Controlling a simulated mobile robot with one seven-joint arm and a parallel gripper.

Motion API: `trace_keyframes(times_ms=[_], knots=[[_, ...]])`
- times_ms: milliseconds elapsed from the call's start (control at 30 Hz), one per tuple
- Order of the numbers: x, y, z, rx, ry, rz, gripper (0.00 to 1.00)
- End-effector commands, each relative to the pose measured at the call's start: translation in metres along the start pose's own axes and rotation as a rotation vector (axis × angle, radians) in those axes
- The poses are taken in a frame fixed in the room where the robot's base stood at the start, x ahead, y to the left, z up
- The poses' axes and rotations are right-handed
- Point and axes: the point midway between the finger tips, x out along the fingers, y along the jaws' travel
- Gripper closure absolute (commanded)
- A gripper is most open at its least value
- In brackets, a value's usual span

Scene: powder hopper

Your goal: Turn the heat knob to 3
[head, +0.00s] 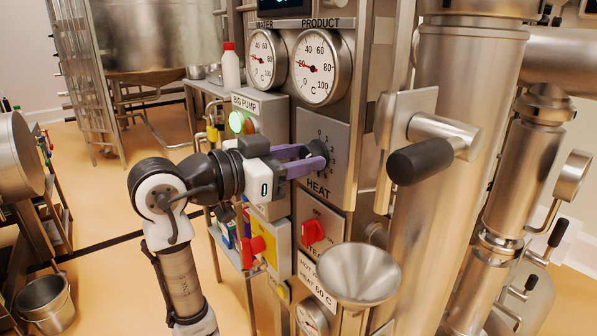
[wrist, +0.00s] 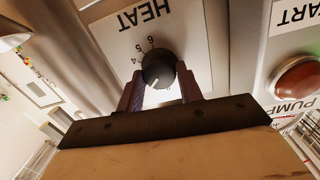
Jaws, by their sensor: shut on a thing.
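The heat knob (head: 317,156) is a round black knob on a steel plate (head: 335,135) marked HEAT in the head view. My gripper (head: 305,160) reaches it from the left, with its purple fingers shut on the knob. In the wrist view the knob (wrist: 157,68) sits between the two finger ends (wrist: 160,80). A white mark on the knob's face points down and slightly left there. The figures 4, 5 and 6 show above and left of the knob. The figure beside the white mark is not readable.
Two round gauges (head: 322,68) sit above the heat plate. A red switch (head: 313,231) and a steel funnel (head: 358,274) are below it. A black-ended handle (head: 420,160) sticks out on the right. A red button (wrist: 298,77) shows in the wrist view.

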Motion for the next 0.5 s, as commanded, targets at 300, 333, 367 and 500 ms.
trace_keyframes(times_ms=[300,333,367,500], knots=[[-0.0002,0.0013,0.002,0.298,-0.011,-0.015,0.87],[-0.0002,0.0013,0.002,0.324,-0.012,-0.016,0.87],[-0.0002,0.0013,0.002,0.349,-0.013,-0.017,0.87],[-0.0002,0.0016,0.0014,0.459,-0.019,-0.022,0.87]])
